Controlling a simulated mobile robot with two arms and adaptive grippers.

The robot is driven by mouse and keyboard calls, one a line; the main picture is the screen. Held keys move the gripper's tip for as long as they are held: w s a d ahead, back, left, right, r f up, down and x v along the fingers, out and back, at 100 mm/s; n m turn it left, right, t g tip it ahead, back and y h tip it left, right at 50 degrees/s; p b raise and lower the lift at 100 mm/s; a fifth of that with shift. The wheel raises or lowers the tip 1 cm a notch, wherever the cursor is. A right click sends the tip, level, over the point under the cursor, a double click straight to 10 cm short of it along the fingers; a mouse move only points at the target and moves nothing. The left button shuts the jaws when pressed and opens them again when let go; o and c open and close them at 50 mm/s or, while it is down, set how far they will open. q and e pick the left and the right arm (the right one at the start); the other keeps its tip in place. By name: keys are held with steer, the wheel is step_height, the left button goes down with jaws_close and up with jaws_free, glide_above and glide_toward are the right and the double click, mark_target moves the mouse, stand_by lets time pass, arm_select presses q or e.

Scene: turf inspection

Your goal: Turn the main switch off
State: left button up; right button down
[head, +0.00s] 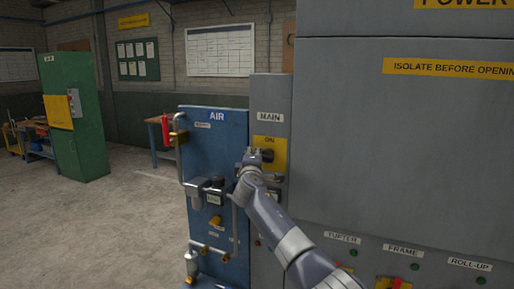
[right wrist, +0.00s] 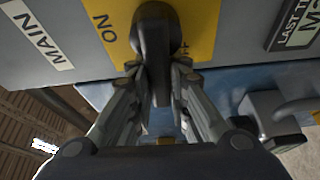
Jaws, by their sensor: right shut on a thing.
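The main switch is a dark rotary handle (right wrist: 157,45) on a yellow plate (head: 271,143) marked ON, below a MAIN label (head: 270,117) on the grey cabinet. My right gripper (right wrist: 158,80) is shut on the handle, with one finger on each side of it in the right wrist view. In the head view my right gripper (head: 256,157) is at the yellow plate and covers its lower part. In the wrist view the handle's long part runs away from the ON word, between the fingers. My left gripper is not in view.
The large grey cabinet (head: 400,150) fills the right, with lower controls. Open floor (head: 90,230) lies to the left, before a green cabinet (head: 85,140).

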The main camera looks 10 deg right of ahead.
steer(key=shift+d+f+p, duration=0.35)
steer(key=shift+n+g, duration=0.3)
steer(key=c, duration=1.5)
jaws_free()
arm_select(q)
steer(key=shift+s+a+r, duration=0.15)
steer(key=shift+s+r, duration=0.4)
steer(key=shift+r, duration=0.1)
arm_select(e)
steer(key=shift+d+r, duration=0.1)
steer(key=shift+d, duration=0.15)
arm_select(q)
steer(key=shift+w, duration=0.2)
arm_select(e)
steer(key=shift+s+a, duration=0.35)
steer(key=shift+s, duration=0.05)
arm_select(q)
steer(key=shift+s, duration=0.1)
arm_select(e)
steer(key=shift+d+v, duration=0.2)
steer(key=shift+v, duration=5.3)
